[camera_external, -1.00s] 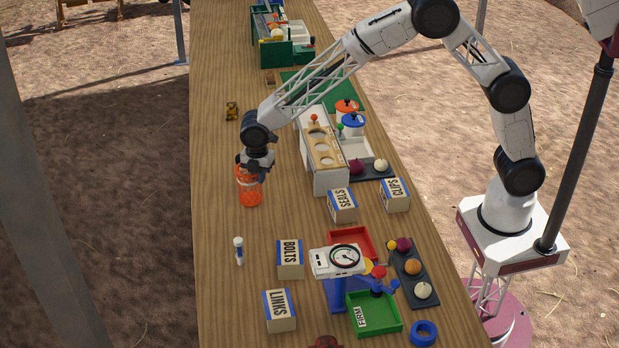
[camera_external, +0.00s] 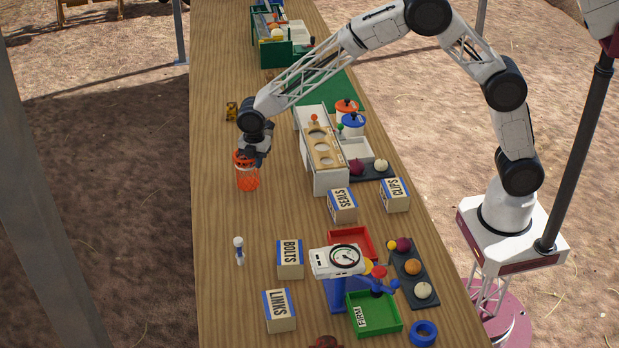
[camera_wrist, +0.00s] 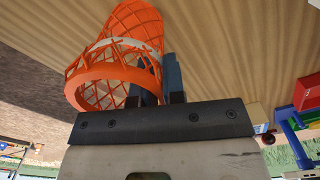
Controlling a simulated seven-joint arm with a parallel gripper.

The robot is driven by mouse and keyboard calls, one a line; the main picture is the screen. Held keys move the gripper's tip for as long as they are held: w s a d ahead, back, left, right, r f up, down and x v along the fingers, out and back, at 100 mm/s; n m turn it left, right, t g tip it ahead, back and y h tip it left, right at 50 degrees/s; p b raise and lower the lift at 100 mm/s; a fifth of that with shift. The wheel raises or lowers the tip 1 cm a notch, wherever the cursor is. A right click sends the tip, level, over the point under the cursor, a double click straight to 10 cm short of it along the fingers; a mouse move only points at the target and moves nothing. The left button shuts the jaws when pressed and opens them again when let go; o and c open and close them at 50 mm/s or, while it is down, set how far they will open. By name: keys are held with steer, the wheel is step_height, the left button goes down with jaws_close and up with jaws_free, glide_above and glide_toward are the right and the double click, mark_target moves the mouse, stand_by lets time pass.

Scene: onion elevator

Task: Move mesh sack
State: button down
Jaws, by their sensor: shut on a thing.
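The orange mesh sack (camera_external: 247,176) is an open-topped net basket near the left side of the wooden table. My gripper (camera_external: 252,157) is at its top rim, on the right side, and is shut on it. In the wrist view the mesh sack (camera_wrist: 118,55) shows its orange rim, a pale band and open netting. The dark fingers of my gripper (camera_wrist: 160,85) pinch its side wall. The sack looks empty. I cannot tell whether its bottom touches the table.
A white rack with a wooden holed top (camera_external: 322,150) stands to the right. Boxes marked BOLTS (camera_external: 290,259), LINKS (camera_external: 279,311) and SEALS (camera_external: 342,205) stand nearer the front. A white-and-blue marker (camera_external: 239,250) stands below the sack. The table's left strip is mostly clear.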

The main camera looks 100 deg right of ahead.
steer(key=shift+d+f, duration=0.1)
steer(key=shift+d, duration=0.3)
steer(key=c, duration=1.1)
jaws_free()
steer(key=shift+r, duration=3.95)
